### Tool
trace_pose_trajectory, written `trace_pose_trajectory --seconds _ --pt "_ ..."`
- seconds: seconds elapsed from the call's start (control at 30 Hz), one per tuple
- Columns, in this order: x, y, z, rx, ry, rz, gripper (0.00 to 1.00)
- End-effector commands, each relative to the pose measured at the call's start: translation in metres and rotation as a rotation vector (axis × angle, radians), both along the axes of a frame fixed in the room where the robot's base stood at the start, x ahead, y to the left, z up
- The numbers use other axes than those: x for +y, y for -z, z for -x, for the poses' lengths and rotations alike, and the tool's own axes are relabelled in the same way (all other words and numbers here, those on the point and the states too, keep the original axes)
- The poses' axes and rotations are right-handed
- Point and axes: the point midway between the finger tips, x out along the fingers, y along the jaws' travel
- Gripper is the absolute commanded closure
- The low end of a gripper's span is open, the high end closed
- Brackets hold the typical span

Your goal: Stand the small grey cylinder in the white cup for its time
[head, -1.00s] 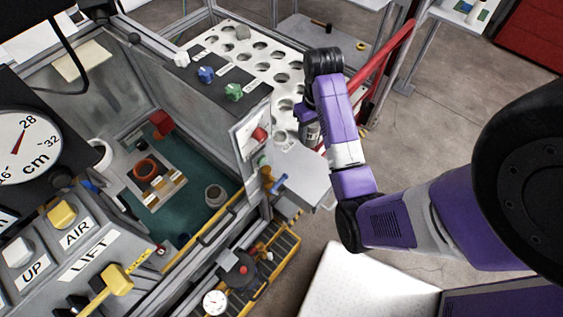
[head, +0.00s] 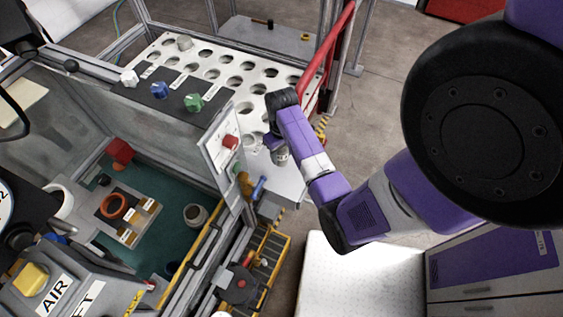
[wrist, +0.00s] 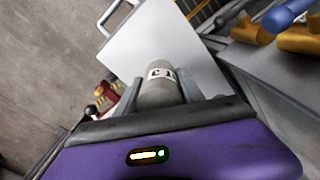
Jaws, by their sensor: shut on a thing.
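My gripper (wrist: 158,88) is shut on a small grey cylinder (wrist: 160,92) with a white label band; in the wrist view it sits between the two fingers. In the head view my gripper (head: 278,150) is over the small grey shelf (head: 284,186) at the cabinet's right side, and the cylinder is mostly hidden by the wrist. A pale cup-like thing (head: 195,214) stands on the green floor inside the cabinet. A larger white round vessel (head: 62,200) is at the cabinet's left. I cannot tell for sure which is the white cup.
A white rack with round holes (head: 215,60) lies behind, with white, blue and green knobs (head: 193,102) before it. A red rail (head: 328,50) rises right of the rack. A yellow-edged tray (head: 262,258) hangs below the shelf. Open floor (head: 385,130) lies to the right.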

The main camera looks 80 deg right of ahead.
Motion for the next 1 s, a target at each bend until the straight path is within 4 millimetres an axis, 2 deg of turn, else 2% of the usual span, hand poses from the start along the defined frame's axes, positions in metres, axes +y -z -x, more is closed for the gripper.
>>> trace_pose_trajectory --seconds 0.5,0.93,0.97,1.0 --pt "0.000 0.055 0.000 0.000 0.000 0.000 0.90" --pt "0.000 0.061 -0.001 -0.001 -0.001 0.001 0.90" --pt "0.000 0.062 0.000 -0.001 -0.001 0.001 0.53" --pt "0.000 0.061 0.000 -0.001 -0.001 0.001 0.45"
